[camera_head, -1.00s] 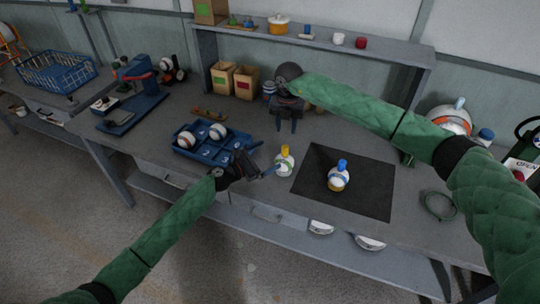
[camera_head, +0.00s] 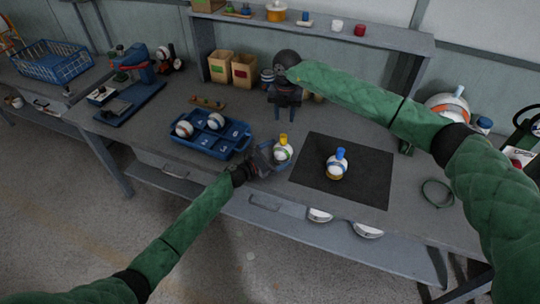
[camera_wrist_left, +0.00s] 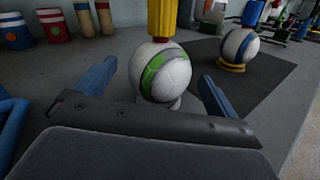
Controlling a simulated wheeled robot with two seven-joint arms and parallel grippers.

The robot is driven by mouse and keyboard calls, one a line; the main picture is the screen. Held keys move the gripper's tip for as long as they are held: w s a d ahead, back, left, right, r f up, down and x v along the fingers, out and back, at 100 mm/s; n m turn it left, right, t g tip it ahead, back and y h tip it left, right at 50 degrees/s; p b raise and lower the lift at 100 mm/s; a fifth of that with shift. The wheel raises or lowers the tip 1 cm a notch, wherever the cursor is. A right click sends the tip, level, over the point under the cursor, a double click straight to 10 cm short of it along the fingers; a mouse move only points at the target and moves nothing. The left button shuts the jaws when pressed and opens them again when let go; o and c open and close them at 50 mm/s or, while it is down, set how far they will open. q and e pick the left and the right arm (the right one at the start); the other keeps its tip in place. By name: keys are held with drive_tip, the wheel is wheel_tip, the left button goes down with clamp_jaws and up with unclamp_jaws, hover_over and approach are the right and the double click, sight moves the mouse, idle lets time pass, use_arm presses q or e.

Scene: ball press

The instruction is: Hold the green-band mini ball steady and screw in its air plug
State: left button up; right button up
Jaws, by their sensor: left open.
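The green-band mini ball (camera_head: 282,153) stands on the bench just left of the black mat, with a yellow piece (camera_head: 283,139) upright on top, probably its air plug. In the left wrist view the ball (camera_wrist_left: 170,78) is white with a green band, and the yellow piece (camera_wrist_left: 161,17) is cut off by the top edge. My left gripper (camera_wrist_left: 157,72) is open, its blue fingers on either side of the ball, with gaps visible. In the head view my left gripper (camera_head: 273,158) is low beside the ball.
A second ball (camera_head: 337,168) with a blue top piece stands on the black mat (camera_head: 366,190). A blue tray (camera_head: 205,150) with two balls lies left of my left gripper. Two cardboard boxes (camera_head: 244,71) stand at the back. A green ring (camera_head: 438,195) lies at right.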

sight(284, 150)
use_arm(q)
drive_tip(key=shift+x, duration=1.85)
